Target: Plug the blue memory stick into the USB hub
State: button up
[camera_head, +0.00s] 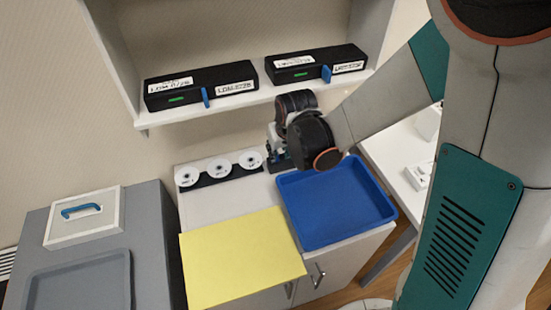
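Two long black boxes with white labels and green marks stand side by side on the shelf, a left one (228,80) and a right one (310,58). Each has a narrow blue upright piece at its front, left (206,97) and right (326,73). I cannot tell whether either box is the USB hub or either blue piece the memory stick. My gripper (277,160) is below the shelf's right part, at the back of the white cabinet, beside the row of white discs. My dark wrist partly covers it, so its fingers and anything between them are unclear.
A blue tray (318,240) and a yellow sheet (235,262) lie on the white cabinet. Three white discs (219,168) sit in a dark strip behind. A grey unit at left bears a blue-handled white box (70,237) and grey tray (122,285). The shelf edge (150,124) overhangs.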

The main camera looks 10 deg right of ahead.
jog(key=b+x, duration=0.1)
jog(key=x, duration=0.1)
jog(key=w+b+x, duration=0.1)
jog(key=x, duration=0.2)
jog(key=shift+a, duration=0.1)
jog(key=c, duration=0.5)
